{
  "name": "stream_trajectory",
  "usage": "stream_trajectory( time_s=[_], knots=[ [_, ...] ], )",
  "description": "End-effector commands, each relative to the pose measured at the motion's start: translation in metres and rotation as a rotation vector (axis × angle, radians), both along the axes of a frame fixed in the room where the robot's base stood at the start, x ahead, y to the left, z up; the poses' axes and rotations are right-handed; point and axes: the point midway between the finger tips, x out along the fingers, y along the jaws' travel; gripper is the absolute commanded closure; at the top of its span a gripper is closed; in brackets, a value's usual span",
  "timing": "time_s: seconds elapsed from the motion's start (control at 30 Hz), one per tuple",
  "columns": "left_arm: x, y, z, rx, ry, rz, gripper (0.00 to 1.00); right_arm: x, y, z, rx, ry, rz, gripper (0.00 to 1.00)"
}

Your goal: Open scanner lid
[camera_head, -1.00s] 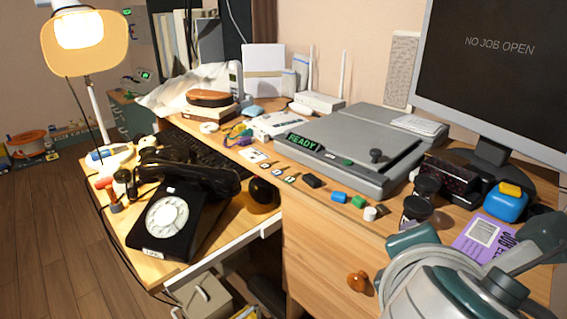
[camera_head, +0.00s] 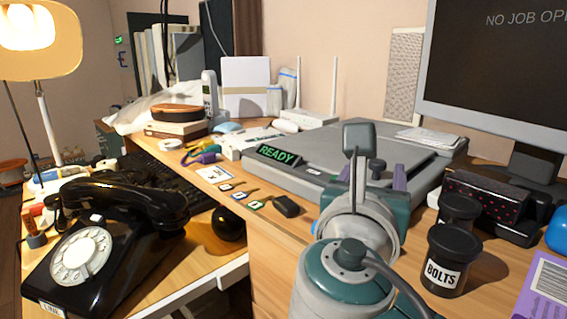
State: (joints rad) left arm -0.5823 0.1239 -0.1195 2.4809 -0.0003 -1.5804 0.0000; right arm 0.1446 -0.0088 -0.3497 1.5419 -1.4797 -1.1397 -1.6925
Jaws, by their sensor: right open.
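The grey flatbed scanner (camera_head: 425,181) lies on the wooden desk with a green READY display at its front left corner. Its flat lid (camera_head: 335,142) is down. My wrist and arm hide part of the scanner's front edge. I cannot tell whether the fingers touch the knob. My left gripper is not in view.
Black jars (camera_head: 448,260), one labelled BOLTS, stand to the right of my arm. A monitor (camera_head: 500,75) stands behind them. A black dial phone (camera_head: 110,235) sits on the lower left surface. Papers (camera_head: 424,137) lie on the scanner's far right.

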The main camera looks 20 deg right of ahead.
Motion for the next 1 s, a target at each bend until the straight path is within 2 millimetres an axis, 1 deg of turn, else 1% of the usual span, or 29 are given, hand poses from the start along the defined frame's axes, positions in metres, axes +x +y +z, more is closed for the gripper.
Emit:
stream_trajectory(
  time_s=[0.03,0.1,0.23,0.33,0.57,1.0],
  knots=[
    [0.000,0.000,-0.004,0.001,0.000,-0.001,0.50,0.007,-0.007,-0.001,-0.003,-0.003,-0.002,0.41],
    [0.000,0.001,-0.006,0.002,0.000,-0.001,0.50,0.014,-0.014,-0.001,-0.002,-0.001,-0.002,0.41],
    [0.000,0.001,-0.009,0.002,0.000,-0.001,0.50,0.022,-0.023,-0.001,-0.001,0.000,0.000,0.41],
    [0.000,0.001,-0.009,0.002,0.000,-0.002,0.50,0.025,-0.026,0.000,0.000,0.000,-0.001,0.41],
    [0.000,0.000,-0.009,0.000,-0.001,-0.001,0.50,0.025,-0.026,0.000,0.001,0.001,-0.001,0.41],
    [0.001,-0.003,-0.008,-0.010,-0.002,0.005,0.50,0.025,-0.026,0.000,0.001,0.000,-0.001,0.90]
  ],
)
